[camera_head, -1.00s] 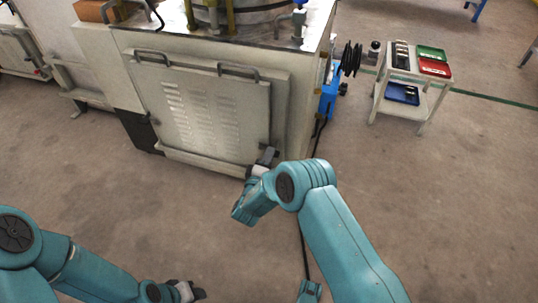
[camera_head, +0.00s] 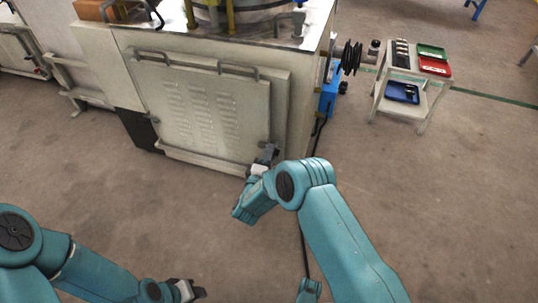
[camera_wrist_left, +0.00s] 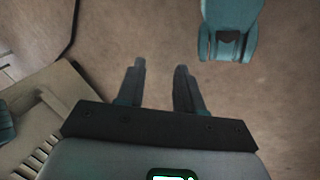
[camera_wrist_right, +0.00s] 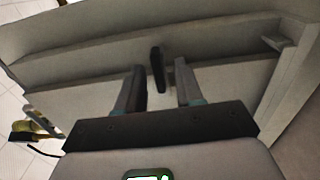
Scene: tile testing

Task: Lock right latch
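The right latch shows in the right wrist view as a small dark upright handle (camera_wrist_right: 156,58) on the pale panel. My right gripper (camera_wrist_right: 159,72) is open, with one finger on each side of the handle near its tips; whether they touch it I cannot tell. In the head view my right gripper (camera_head: 265,158) is at the lower right corner of the cabinet's louvred door (camera_head: 205,112), where it largely hides the latch. My left gripper (camera_head: 191,291) is low in the head view, away from the cabinet. In the left wrist view its fingers (camera_wrist_left: 160,72) are apart and empty.
The pale cabinet (camera_head: 300,95) fills the upper left, with pipes on top. A blue device (camera_head: 328,92) with black coils stands on its right side. A small cart (camera_head: 398,112) with trays is farther right. The floor in front is clear.

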